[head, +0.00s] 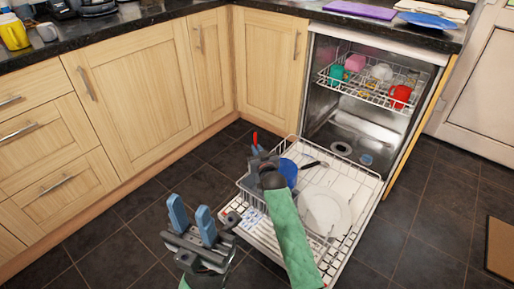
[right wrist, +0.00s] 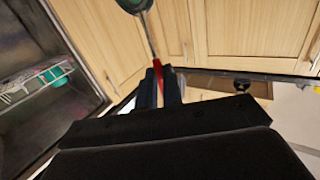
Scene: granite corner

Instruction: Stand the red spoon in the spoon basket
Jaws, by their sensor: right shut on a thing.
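The red spoon (right wrist: 157,68) is held in my right gripper (right wrist: 160,82), its red handle between the fingers and its dark, shiny bowl pointing away at the top of the right wrist view. In the head view a bit of its red (head: 255,138) shows above my right gripper (head: 262,158), over the left side of the dishwasher's pulled-out lower rack. The spoon basket seems to be the pale lattice (head: 253,217) at the rack's front left; my right arm and gripper partly hide that area. My left gripper (head: 191,212) is open and empty, left of the rack.
The lower rack (head: 368,187) holds a white plate (head: 328,212), a blue dish (head: 288,172) and a dark-handled utensil (head: 316,164). The upper rack (head: 372,92) holds several cups. Cabinets (head: 130,85) stand behind and left. The dark floor at left is clear.

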